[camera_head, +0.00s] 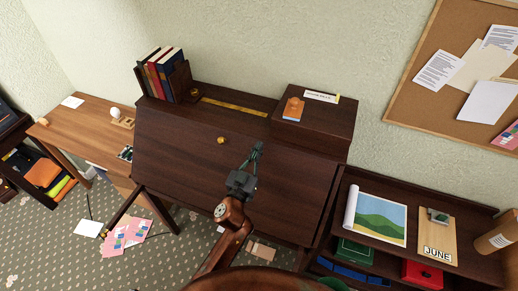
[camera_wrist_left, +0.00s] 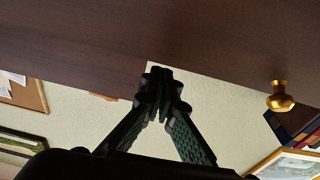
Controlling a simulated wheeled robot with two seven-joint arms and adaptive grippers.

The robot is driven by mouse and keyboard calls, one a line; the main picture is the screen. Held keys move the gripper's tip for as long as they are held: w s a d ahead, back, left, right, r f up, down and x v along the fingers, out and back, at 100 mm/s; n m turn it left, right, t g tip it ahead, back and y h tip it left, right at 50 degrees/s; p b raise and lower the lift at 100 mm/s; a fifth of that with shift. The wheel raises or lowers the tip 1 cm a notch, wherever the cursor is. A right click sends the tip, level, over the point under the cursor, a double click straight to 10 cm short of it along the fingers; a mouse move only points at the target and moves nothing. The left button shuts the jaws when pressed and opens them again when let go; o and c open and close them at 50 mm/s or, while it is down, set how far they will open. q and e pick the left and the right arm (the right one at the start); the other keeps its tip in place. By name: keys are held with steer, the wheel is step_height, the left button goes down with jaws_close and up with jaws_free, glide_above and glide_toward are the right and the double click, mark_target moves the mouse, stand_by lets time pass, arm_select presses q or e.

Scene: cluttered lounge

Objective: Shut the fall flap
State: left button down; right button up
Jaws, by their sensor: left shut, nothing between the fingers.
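The fall flap (camera_head: 185,155) is a wide dark-brown panel on the desk front in the head view. It slopes up toward the desk top, and its brass knob (camera_head: 221,140) faces outward near the upper edge. I cannot tell whether a gap is left behind that edge. My left gripper (camera_head: 257,148) is shut and empty, over the flap's upper part to the right of the knob. In the left wrist view the shut fingertips (camera_wrist_left: 162,76) show against the flap (camera_wrist_left: 120,40) near its edge, with the knob (camera_wrist_left: 281,97) to the right. Contact is unclear. My right gripper is out of view.
The desk top holds books (camera_head: 163,75), a brass ruler (camera_head: 235,106) and a box (camera_head: 325,125) with an orange item. A low shelf (camera_head: 470,213) with a picture and calendar stands right, a wooden table (camera_head: 80,125) left. Pink papers (camera_head: 126,234) lie on the floor.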

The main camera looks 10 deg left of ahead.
arm_select(q)
steer(key=r+v, duration=0.2)
steer(key=v, duration=1)
steer(key=shift+s, duration=0.25)
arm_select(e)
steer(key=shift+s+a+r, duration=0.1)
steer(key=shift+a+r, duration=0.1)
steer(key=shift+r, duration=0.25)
arm_select(q)
steer(key=shift+r, duration=0.15)
